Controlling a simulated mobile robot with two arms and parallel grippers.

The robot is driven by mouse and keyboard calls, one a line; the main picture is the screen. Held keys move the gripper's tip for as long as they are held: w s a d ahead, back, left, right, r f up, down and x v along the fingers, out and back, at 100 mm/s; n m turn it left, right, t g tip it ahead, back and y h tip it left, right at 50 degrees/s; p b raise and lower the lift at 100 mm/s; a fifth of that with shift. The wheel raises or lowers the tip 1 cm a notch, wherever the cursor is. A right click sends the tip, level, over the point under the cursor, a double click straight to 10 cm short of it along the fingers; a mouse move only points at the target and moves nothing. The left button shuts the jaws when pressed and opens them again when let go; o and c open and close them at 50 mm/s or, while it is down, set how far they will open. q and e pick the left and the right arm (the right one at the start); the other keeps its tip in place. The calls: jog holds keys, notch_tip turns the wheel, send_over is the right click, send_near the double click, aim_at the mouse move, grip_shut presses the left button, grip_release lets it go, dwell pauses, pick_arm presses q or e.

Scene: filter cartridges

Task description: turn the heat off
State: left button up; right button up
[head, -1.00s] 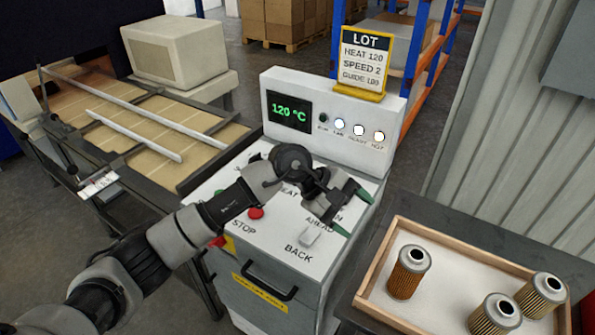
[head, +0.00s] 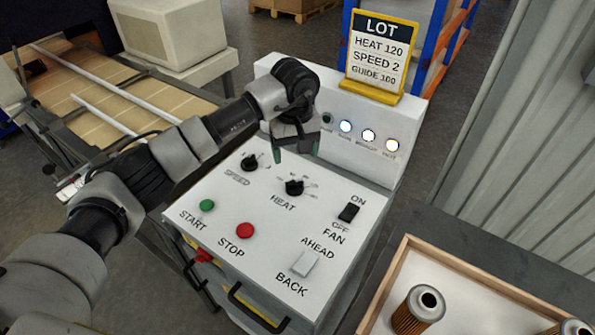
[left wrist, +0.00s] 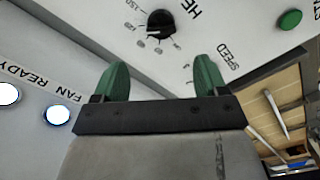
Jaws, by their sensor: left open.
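The black HEAT knob (head: 294,187) is in the middle of the white control panel (head: 225,260), with a printed scale around it. It also shows in the left wrist view (left wrist: 161,23), beyond the fingertips. My left gripper (head: 293,146) is above the back of the panel, behind the HEAT knob and apart from it. Its green fingers (left wrist: 160,80) are open with nothing between them. The arm hides the temperature display in the head view. My right gripper is not in view.
The SPEED knob (head: 250,162), green START button (head: 207,205), red STOP button (head: 245,230), FAN switch (head: 348,212) and AHEAD/BACK switch (head: 305,263) share the panel. A lot sign (head: 380,55) stands on top. A filter tray (head: 470,276) is at the right.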

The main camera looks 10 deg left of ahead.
pick_arm(q)
jog(key=p, duration=0.2)
send_over(295, 182)
jog(key=f, duration=0.4)
jog(key=shift+s+f, duration=0.2)
jog(key=shift+s, duration=0.15)
jog(key=f, duration=0.3)
jog(key=shift+w, duration=0.25)
jog(key=shift+f+p, duration=0.3)
jog(key=shift+f, duration=0.85)
jog(key=shift+c, duration=0.9)
jog(key=c, duration=0.7)
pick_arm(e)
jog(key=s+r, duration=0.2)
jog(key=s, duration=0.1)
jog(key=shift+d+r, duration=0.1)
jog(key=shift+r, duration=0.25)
